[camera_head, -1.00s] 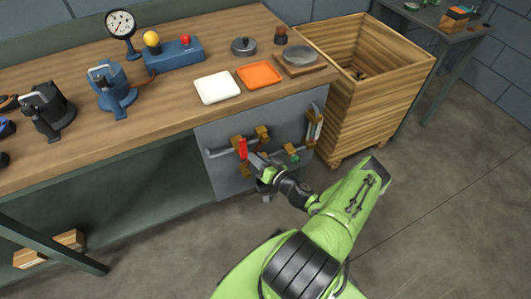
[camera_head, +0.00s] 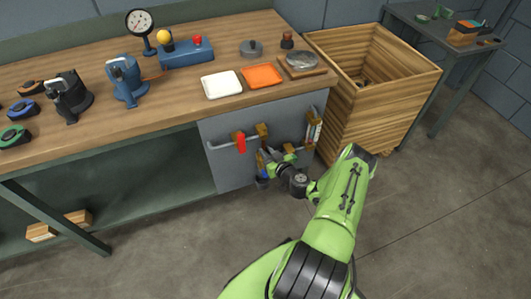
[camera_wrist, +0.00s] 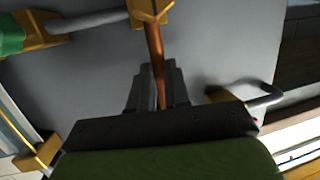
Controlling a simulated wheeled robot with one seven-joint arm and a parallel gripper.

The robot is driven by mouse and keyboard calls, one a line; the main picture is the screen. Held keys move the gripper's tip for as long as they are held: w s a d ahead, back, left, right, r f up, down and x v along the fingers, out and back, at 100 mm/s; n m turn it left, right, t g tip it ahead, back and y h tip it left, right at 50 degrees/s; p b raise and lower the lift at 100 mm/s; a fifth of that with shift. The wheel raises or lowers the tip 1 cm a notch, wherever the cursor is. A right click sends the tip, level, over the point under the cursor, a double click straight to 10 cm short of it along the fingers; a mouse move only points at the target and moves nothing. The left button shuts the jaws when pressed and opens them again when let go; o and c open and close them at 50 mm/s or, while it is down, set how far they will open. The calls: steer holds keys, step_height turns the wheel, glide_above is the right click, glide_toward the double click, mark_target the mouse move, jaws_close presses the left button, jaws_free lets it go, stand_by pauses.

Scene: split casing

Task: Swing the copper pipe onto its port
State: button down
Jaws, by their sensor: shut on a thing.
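The copper pipe (camera_wrist: 156,60) runs down from a brass block (camera_wrist: 150,10) at the top of the wrist view and passes between my fingers. My gripper (camera_wrist: 157,88) is shut on it; the fingers hide its lower part. In the head view my gripper (camera_head: 268,156) is close against the grey panel (camera_head: 228,172) under the bench, right of a red handle (camera_head: 240,142). The copper pipe is hidden or too small to make out there. I cannot tell which fitting is its port.
In the wrist view, a grey pipe (camera_wrist: 90,22) with a green part (camera_wrist: 10,36) lies upper left, and a hooked grey pipe (camera_wrist: 264,98) lies right. A wooden crate (camera_head: 372,110) stands right of the panel. The bench top (camera_head: 190,108) overhangs. The floor (camera_head: 170,235) in front is clear.

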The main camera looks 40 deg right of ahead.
steer(key=shift+s+d, duration=0.1)
stand_by(0.3)
steer(key=c, duration=1.1)
jaws_free()
steer(key=p+v, duration=0.5)
steer(key=v, duration=1)
steer(key=shift+s+r, duration=0.15)
steer(key=shift+s, duration=0.15)
